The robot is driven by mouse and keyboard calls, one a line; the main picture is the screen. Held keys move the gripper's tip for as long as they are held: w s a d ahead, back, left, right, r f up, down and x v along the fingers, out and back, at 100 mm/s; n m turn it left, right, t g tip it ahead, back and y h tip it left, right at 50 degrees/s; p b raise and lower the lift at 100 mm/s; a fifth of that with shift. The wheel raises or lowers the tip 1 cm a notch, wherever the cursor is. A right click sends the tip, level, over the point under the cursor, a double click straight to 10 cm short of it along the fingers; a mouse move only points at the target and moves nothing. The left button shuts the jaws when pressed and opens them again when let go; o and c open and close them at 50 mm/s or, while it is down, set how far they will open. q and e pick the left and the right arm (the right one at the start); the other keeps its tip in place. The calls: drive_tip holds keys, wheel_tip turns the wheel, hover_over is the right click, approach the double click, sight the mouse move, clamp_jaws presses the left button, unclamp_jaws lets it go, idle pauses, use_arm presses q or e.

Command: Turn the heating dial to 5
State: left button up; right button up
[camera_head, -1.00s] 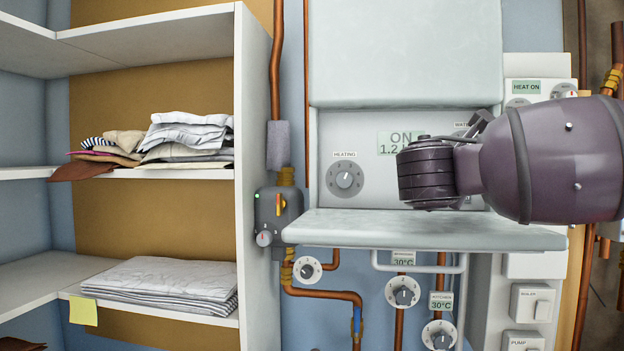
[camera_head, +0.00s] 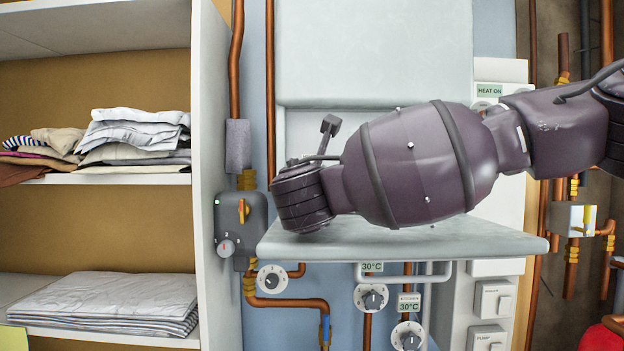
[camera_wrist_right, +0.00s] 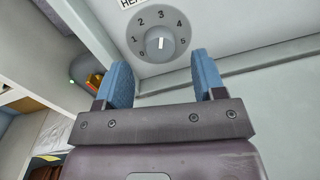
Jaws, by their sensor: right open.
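The heating dial (camera_wrist_right: 160,44) is a round grey knob on a pale panel in the right wrist view. A scale from 0 to 5 surrounds it. Its white mark stands about upright in that view, toward the 3. My right gripper (camera_wrist_right: 165,76) is open, its two blue fingers just short of the dial, one toward each side of it. I see no contact and nothing between the fingers. In the head view my right arm comes in from the right and hides the dial and the gripper's fingers. My left gripper is not in view.
A pale shelf-like ledge (camera_head: 480,236) juts out below my right arm. A white shelf unit with folded laundry (camera_head: 110,303) stands at the left. A grey valve box (camera_head: 240,228), copper pipes and other small dials (camera_head: 371,297) are close by.

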use_arm(q)
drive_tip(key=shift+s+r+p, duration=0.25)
drive_tip(key=shift+p, duration=0.3)
use_arm(e)
drive_tip(key=shift+w+d, duration=0.1)
drive_tip(key=shift+w, duration=1.85)
drive_tip(key=c, duration=0.9)
use_arm(q)
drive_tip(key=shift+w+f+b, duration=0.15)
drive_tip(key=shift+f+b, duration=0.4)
drive_tip(key=shift+b, duration=0.3)
use_arm(e)
drive_tip(key=shift+m, duration=0.7)
drive_tip(key=o, duration=0.9)
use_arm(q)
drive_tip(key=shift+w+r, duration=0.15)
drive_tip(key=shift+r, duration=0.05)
use_arm(e)
drive_tip(key=shift+s, duration=0.1)
